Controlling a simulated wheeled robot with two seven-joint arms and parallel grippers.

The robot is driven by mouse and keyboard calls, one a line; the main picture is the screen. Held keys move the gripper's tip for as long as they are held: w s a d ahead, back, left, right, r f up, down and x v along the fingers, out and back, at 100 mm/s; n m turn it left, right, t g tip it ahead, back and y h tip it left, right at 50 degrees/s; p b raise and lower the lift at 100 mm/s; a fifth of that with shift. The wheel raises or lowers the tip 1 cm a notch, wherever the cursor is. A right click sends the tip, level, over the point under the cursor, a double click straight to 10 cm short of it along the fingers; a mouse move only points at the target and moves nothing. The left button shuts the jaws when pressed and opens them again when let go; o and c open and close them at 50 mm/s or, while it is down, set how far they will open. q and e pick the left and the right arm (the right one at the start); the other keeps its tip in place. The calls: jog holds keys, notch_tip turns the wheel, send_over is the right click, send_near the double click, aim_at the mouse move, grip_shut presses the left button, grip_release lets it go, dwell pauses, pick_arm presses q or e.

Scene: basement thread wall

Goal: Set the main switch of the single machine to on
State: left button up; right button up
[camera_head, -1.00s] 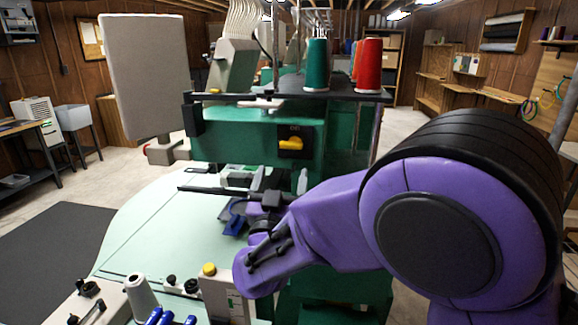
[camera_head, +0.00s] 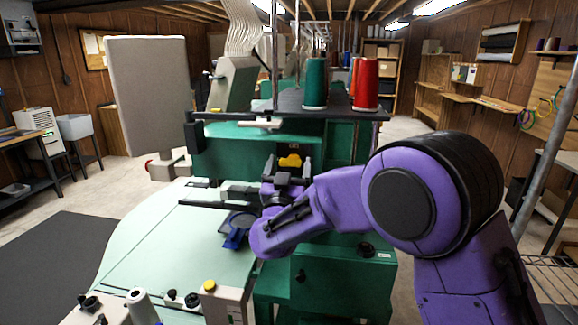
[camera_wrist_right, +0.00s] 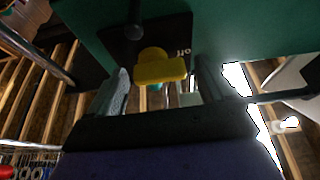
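The main switch is a yellow knob (camera_head: 290,160) on a black plate on the front of the green single machine (camera_head: 228,145). In the right wrist view the yellow knob (camera_wrist_right: 160,67) shows close up, with the word "off" readable on its plate (camera_wrist_right: 172,40). My right gripper (camera_head: 292,165) is in front of the switch. Its two fingers (camera_wrist_right: 160,88) stand apart, one on each side of the knob, with visible gaps, so it is open. I cannot tell how deep the knob sits between the fingertips. My left gripper is not in view.
A pale green work table (camera_head: 150,235) spreads at the lower left. Teal (camera_head: 315,83) and red (camera_head: 365,85) thread cones stand on the machine's top shelf. A grey panel (camera_head: 148,95) rises at the left. Brown shelves line the right wall.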

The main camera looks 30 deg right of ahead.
jog(key=c, duration=0.9)
jog(key=shift+o, duration=0.2)
jog(key=shift+m, duration=0.4)
jog(key=m+b, duration=0.1)
jog(key=m+g+h+b, duration=0.1)
jog(key=m, duration=0.1)
jog(key=shift+m+g+h, duration=0.3)
jog(key=m+g+b, duration=0.1)
jog(key=m, duration=0.2)
jog(key=m+g+h+b, duration=0.1)
jog(key=m, duration=0.2)
jog(key=shift+r+m+g+h, duration=0.1)
jog(key=shift+m+g+h, duration=0.2)
jog(key=shift+g, duration=0.1)
jog(key=m+g+b, duration=0.1)
jog(key=m, duration=0.2)
jog(key=m+g+b, duration=0.1)
jog(key=m+g, duration=0.1)
jog(key=m, duration=0.1)
jog(key=shift+r, duration=0.15)
jog(key=m+b, duration=0.1)
jog(key=m, duration=0.1)
jog(key=m+g+y+b, duration=0.1)
jog(key=m, duration=0.2)
jog(key=shift+s+d+r+g, duration=0.1)
jog(key=shift+d+r+g, duration=0.05)
jog(key=shift+g, duration=0.15)
jog(key=shift+m, duration=0.3)
